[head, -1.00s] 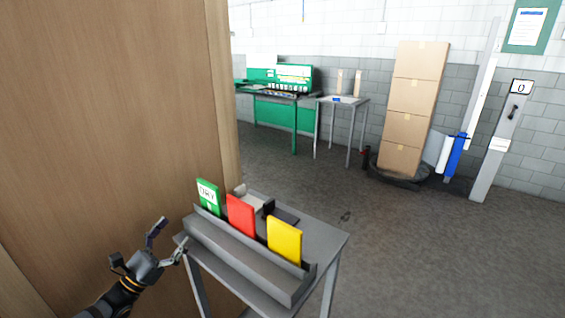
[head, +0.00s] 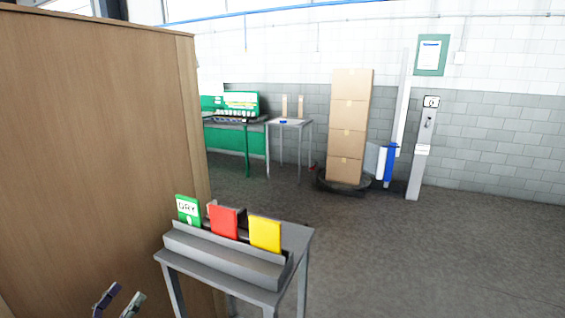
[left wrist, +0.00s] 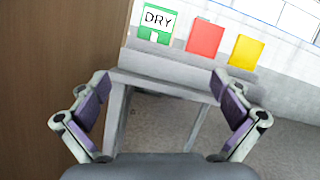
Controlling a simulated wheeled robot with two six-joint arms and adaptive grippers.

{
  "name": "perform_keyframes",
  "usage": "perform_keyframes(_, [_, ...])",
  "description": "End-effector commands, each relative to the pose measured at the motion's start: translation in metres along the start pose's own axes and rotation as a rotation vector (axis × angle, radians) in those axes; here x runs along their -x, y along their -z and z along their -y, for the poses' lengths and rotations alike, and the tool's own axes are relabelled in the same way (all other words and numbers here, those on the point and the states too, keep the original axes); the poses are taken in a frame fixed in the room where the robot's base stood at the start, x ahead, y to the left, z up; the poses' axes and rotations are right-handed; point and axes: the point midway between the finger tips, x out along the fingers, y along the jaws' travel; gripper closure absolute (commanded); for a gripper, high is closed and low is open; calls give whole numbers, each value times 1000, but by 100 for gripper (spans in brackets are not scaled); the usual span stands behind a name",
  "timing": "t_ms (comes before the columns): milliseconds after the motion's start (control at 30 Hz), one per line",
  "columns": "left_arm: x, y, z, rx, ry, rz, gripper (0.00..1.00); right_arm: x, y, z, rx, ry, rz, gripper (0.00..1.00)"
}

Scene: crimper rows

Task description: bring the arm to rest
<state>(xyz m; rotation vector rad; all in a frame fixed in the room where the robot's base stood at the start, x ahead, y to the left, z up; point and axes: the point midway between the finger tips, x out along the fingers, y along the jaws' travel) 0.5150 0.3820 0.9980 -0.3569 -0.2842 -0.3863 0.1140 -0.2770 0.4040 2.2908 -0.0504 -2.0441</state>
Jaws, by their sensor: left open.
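My left gripper (head: 120,300) shows at the bottom left of the head view, only its two fingertips in the picture. It is open and empty, low in front of the wooden panel and left of the small grey table. In the left wrist view its two fingers (left wrist: 168,100) stand wide apart with nothing between them. Beyond them is the grey table (left wrist: 160,86) with its card rack. My right gripper is not in view.
The rack (head: 225,257) on the table holds a green DRY card (head: 188,210), a red card (head: 224,222) and a yellow card (head: 265,234). A tall wooden panel (head: 95,150) stands close on the left. Stacked boxes (head: 348,128) stand at the back. The floor at right is clear.

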Motion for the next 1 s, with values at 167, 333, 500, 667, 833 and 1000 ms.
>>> perform_keyframes(167, [0,43,12,262,-96,-117,0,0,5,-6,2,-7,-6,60])
perform_keyframes(333, [6,94,30,600,-263,-241,0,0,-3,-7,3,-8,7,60])
perform_keyframes(500, [28,151,60,1071,-593,-328,0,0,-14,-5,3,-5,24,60])
perform_keyframes(667, [69,184,93,1546,-1080,-228,0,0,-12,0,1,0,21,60])
perform_keyframes(833, [111,188,115,1815,-1473,22,0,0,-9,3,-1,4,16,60])
perform_keyframes(1000, [147,180,134,1957,-1757,321,0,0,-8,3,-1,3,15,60])
